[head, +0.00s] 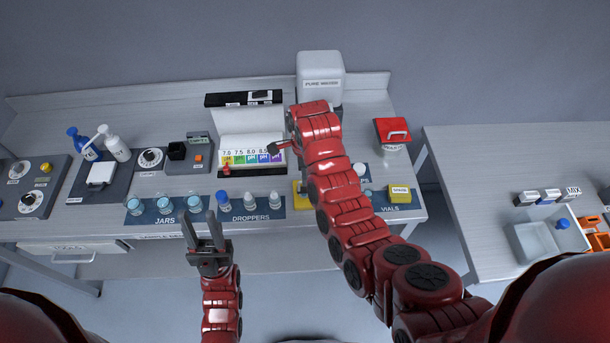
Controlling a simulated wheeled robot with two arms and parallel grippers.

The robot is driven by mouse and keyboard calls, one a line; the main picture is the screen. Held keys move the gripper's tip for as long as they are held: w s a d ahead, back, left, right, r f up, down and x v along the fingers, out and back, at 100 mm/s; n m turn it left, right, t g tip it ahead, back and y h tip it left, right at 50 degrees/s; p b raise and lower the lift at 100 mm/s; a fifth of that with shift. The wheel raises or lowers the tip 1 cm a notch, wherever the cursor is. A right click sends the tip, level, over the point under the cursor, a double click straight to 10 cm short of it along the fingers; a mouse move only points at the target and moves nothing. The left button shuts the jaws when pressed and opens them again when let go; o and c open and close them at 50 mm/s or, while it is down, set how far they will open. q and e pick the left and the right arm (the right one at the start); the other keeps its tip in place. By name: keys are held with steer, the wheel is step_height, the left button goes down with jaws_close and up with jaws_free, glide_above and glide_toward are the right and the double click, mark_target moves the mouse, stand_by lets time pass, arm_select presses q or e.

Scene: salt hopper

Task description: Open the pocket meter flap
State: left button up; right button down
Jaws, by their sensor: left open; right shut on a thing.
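No pocket meter or flap can be made out for certain. A yellow object (300,197) on the bench, partly hidden behind my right forearm, may be it; no flap shows on it. My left gripper (202,226) is open and empty, pointing up in the picture in front of the jars and droppers mats.
Jars (164,205) and droppers (249,200) stand along the bench's front. A white water container (320,72) stands at the back. A gap separates the right table (480,160).

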steer(key=shift+w+f+b, duration=0.15)
steer(key=shift+w+b, duration=0.1)
steer(key=shift+b, duration=0.35)
steer(key=g+b, duration=0.1)
steer(key=b, duration=0.4)
steer(key=w+g+b, duration=0.1)
steer(key=b, duration=0.4)
steer(key=shift+w+f+g, duration=0.25)
steer(key=shift+f+g, duration=0.05)
steer(key=shift+f, duration=0.05)
steer(key=shift+s+r+b, duration=0.1)
steer(key=shift+r+b, duration=0.2)
steer(key=shift+b, duration=0.45)
steer(key=shift+r, duration=0.1)
steer(key=c, duration=1.1)
jaws_free()
steer(key=shift+d, duration=0.1)
steer(key=shift+o, duration=0.8)
steer(key=shift+r, duration=0.1)
